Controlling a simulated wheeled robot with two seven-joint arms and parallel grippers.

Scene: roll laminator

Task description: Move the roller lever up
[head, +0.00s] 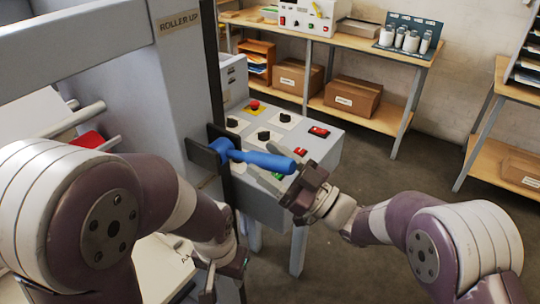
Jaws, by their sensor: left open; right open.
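The roller lever (258,159) is a blue handle on a blue hub, set in a dark bracket on the laminator's grey upright. It points right and slightly down in the head view, below the "ROLLER UP" label (180,22). My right gripper (274,172) is open at the free end of the lever. One grey finger lies just below the handle; I cannot tell whether it touches. The other finger is partly hidden. My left gripper (207,288) is open and low at the bottom edge, well below the lever, partly hidden by its own arm.
A control panel (290,133) with black knobs, red switches and a red stop button (254,105) lies just behind the lever. The dark vertical post (211,70) stands close to the lever's hub. Shelves with cardboard boxes (352,95) stand farther back. Open floor lies to the right.

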